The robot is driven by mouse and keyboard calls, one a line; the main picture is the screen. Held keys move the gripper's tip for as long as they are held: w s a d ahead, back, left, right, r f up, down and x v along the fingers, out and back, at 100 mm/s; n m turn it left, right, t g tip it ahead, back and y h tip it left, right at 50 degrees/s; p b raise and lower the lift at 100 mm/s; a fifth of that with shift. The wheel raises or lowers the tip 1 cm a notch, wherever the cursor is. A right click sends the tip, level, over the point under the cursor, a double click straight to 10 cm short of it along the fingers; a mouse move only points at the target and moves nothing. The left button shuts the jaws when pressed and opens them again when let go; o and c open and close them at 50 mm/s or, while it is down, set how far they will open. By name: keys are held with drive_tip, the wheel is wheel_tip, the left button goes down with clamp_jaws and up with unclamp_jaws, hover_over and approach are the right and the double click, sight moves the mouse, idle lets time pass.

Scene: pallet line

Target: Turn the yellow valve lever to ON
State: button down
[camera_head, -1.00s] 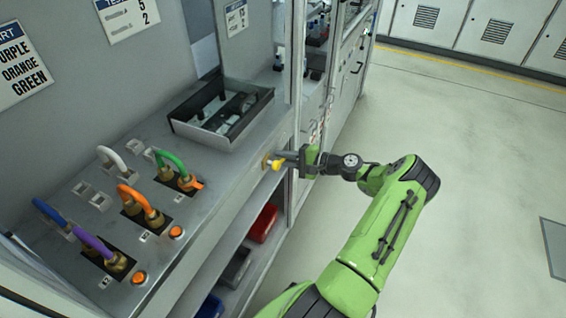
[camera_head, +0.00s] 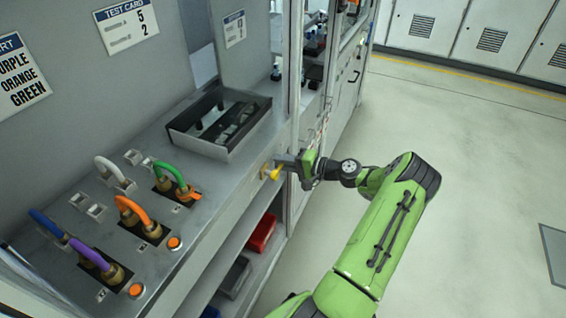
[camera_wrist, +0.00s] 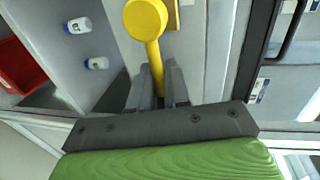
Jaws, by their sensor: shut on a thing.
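The yellow valve lever (camera_head: 272,172) is mounted on the front face of the bench, below the black tray. In the wrist view the lever (camera_wrist: 147,28) has a round hub at the top and a handle that runs down between my fingers. My gripper (camera_head: 284,166) is at the bench front and reaches the lever from the right. In the wrist view my gripper (camera_wrist: 158,80) is shut on the lever's handle. The fingers hide the handle's end. No ON marking is readable in these views.
A black tray (camera_head: 258,121) stands on the bench top above the lever. Coloured cables, such as the green one (camera_head: 171,168), and orange buttons (camera_head: 174,243) are to the left. A red bin (camera_head: 262,232) is on the shelf below. Open floor (camera_head: 470,150) lies to the right.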

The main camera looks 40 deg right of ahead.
drive_tip(key=shift+d, duration=0.2)
drive_tip(key=c, duration=1.3)
unclamp_jaws()
drive_tip(key=p+v, duration=0.2)
drive_tip(key=v, duration=1.3)
drive_tip(key=shift+s+d+r+p, duration=0.1)
drive_tip(key=shift+s+p, duration=0.25)
drive_tip(key=shift+s, duration=0.05)
